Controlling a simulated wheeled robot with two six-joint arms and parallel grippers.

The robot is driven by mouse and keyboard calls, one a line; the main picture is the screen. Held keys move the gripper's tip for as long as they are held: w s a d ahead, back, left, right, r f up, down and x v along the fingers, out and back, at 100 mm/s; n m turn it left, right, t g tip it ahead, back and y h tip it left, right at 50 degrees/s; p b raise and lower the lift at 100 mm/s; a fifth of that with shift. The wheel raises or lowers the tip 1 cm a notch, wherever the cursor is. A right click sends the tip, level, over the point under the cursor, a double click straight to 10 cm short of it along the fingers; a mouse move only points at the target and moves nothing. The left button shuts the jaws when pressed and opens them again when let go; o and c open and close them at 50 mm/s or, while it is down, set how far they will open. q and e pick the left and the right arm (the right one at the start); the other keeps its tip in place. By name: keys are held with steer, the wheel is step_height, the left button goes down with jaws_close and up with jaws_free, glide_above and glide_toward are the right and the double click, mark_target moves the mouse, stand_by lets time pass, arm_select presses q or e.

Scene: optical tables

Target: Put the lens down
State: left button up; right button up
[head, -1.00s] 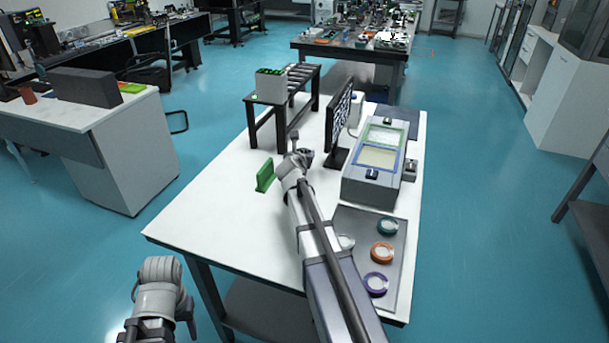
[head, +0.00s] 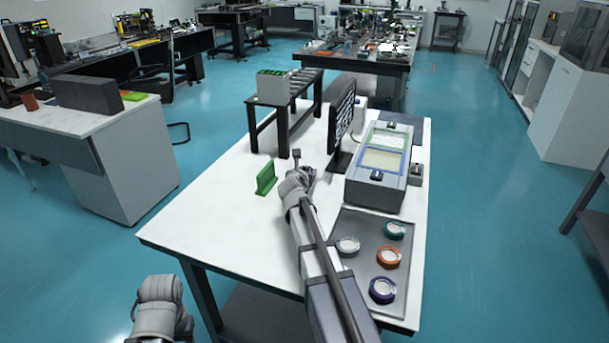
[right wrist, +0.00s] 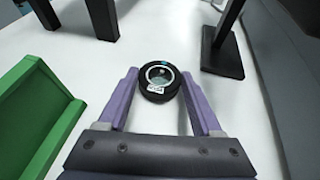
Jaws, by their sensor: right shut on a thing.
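A lens in a round black mount with a small white label (right wrist: 159,80) sits between the purple fingertips of my right gripper (right wrist: 160,88) in the right wrist view. That gripper is shut on the mount. In the head view my right gripper (head: 306,174) is over the white table, between the green block and the black screen; the lens is not clear there. Whether the mount touches the table, I cannot tell. Part of my left arm shows at the lower left of the head view, but its gripper does not.
A green upright block (head: 265,178) stands left of my right gripper. A black screen (head: 341,112) and a grey device (head: 375,192) stand to the right. A grey tray (head: 362,286) holds several ringed lenses. A black roller stand (head: 284,125) is behind. The table's left front is clear.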

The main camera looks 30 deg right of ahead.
steer(key=shift+f, duration=0.1)
steer(key=o, duration=0.9)
steer(key=shift+f, duration=0.1)
steer(key=o, duration=0.5)
steer(key=shift+r, duration=0.35)
steer(key=p+v, duration=0.4)
steer(key=v, duration=0.8)
steer(key=shift+p, duration=0.35)
